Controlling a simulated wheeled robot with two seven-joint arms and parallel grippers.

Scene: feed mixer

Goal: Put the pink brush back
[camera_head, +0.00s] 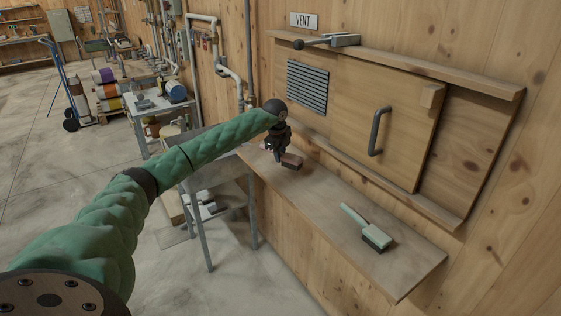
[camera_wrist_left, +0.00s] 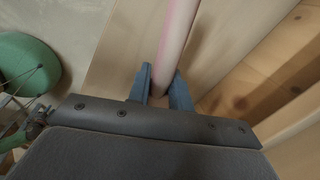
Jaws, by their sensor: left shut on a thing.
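My left gripper (camera_head: 279,151) is over the far left end of the wooden wall shelf (camera_head: 325,205). In the left wrist view its two blue-grey fingers (camera_wrist_left: 161,92) are shut on the pale pink handle of the pink brush (camera_wrist_left: 178,38). The handle runs up and out of that picture. In the head view a small brownish-pink part of the brush (camera_head: 292,161) shows just beside the fingers, at the shelf. I cannot tell whether it touches the shelf. My right gripper is not in view.
A pale green brush (camera_head: 368,228) with dark bristles lies on the shelf's near right part. A sliding wooden panel with a dark handle (camera_head: 378,131) and a vent grille (camera_head: 308,86) are above the shelf. The shelf's middle is clear. A grey metal table (camera_head: 205,176) stands left of it.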

